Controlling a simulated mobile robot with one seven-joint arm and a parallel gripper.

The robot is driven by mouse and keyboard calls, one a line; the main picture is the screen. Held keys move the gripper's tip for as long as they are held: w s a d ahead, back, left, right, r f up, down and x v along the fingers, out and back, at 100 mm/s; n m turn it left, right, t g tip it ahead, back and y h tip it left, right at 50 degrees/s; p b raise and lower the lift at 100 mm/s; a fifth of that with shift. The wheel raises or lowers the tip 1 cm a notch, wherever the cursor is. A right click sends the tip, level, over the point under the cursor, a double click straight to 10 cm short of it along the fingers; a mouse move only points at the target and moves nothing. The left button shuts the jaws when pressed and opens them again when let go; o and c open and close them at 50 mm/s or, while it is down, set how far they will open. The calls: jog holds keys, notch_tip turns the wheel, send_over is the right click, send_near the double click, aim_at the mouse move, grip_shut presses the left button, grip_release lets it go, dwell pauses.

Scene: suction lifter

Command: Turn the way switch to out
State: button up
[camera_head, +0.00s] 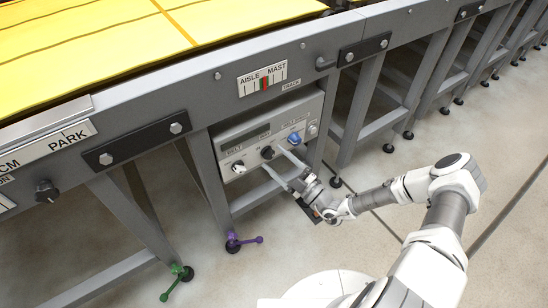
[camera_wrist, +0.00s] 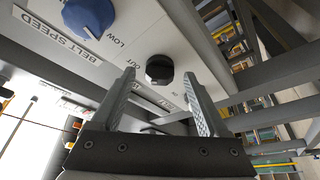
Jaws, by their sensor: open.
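The way switch is a black knob (camera_head: 267,153) on the grey control panel (camera_head: 228,138) under the conveyor frame. In the wrist view the black knob (camera_wrist: 160,69) has the word OUT printed beside it. I cannot tell which way its pointer faces. My gripper (camera_head: 272,159) reaches the panel front with its fingers spread. In the wrist view my gripper (camera_wrist: 159,78) is open, one finger on each side of the knob's line. The knob shows in the gap near the fingertips. No contact is visible.
A blue belt speed knob (camera_wrist: 88,17) is beside the switch, and it also shows in the head view (camera_head: 294,138). A black-and-white knob (camera_head: 239,167) sits at the panel's lower left. Frame legs and a purple-handled foot (camera_head: 233,243) stand below. Open floor lies in front.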

jog(key=p+v, duration=0.1)
jog(key=v, duration=1.5)
jog(key=shift+p, duration=0.35)
